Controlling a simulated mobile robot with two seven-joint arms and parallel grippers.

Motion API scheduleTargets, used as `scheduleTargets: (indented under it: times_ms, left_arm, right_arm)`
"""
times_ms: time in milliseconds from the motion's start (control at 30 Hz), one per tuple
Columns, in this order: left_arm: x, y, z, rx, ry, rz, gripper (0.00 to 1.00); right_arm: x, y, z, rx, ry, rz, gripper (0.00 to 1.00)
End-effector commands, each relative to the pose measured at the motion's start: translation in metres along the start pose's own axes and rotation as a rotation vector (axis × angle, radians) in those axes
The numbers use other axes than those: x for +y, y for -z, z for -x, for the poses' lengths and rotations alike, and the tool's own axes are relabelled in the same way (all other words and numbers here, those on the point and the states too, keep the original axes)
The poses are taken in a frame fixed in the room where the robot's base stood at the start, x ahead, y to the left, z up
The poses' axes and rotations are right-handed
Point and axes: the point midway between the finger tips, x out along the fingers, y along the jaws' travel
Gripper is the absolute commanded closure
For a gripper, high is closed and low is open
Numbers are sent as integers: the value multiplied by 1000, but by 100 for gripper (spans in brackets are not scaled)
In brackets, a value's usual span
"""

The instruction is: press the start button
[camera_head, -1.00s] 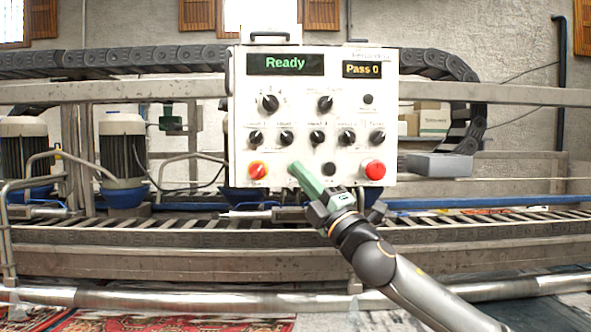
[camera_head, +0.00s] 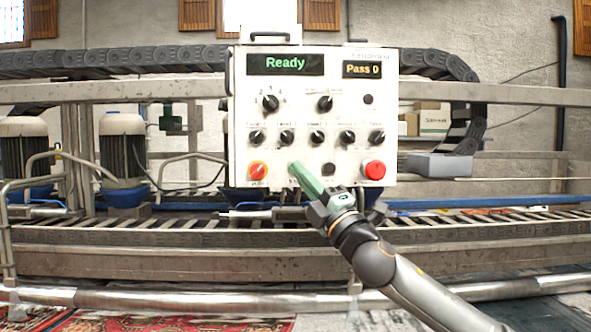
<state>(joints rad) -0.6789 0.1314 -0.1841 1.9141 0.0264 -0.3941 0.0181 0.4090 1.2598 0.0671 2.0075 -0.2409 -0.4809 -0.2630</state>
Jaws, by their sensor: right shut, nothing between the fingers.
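A white control panel (camera_head: 313,112) faces me, with a green "Ready" display (camera_head: 285,65) and a yellow "Pass 0" display (camera_head: 362,69). Several black knobs fill its middle. The bottom row holds an orange-red switch (camera_head: 258,170), a dark button (camera_head: 328,169) and a red button (camera_head: 373,169). My right gripper (camera_head: 296,168) is shut and empty, its green fingers pointing up-left at the bottom row, between the orange-red switch and the dark button. Its fingertips cover that spot, so any button there is hidden. I cannot tell whether they touch the panel. My left gripper is not in view.
A slatted conveyor (camera_head: 140,235) with metal rails runs behind and below the panel. Motors (camera_head: 123,150) with blue bases stand at left. A grey box (camera_head: 440,165) sticks out right of the panel. A patterned rug (camera_head: 150,322) lies at the bottom.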

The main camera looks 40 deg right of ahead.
Motion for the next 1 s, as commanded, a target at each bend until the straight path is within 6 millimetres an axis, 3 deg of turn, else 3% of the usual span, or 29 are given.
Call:
scheduleTargets:
  times_ms: [1000]
  left_arm:
    - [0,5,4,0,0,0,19]
  right_arm:
    - [-6,-6,-8,0,0,-1,100]
